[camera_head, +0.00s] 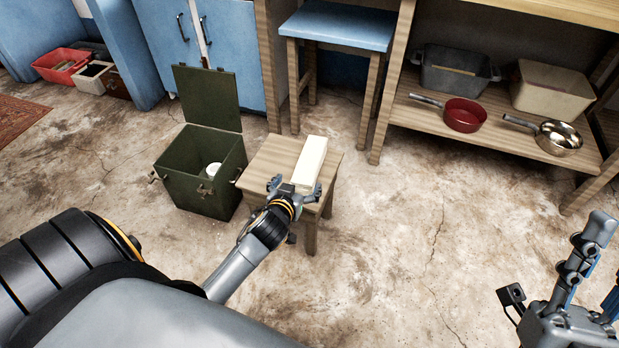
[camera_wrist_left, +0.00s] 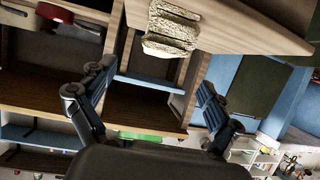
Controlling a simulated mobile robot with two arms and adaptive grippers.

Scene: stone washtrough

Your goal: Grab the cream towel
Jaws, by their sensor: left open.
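The cream towel (camera_head: 311,158) is a long folded block lying on a small wooden stool (camera_head: 268,155). In the left wrist view its layered end (camera_wrist_left: 170,28) faces the camera, above the gap between the fingertips. My left gripper (camera_head: 295,187) is open at the towel's near end, and it also shows in the left wrist view (camera_wrist_left: 155,80). Its fingers are spread with nothing between them, and a gap to the towel seems to remain. My right gripper (camera_head: 590,265) is at the lower right, far from the towel; its jaw opening is unclear.
An open green box (camera_head: 190,185) with its lid up stands left of the stool, holding a white item. A blue-topped stool (camera_head: 340,27) stands behind. A shelf at the right holds a red pan (camera_head: 463,114), a metal pan (camera_head: 557,138) and bins. The floor at right is clear.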

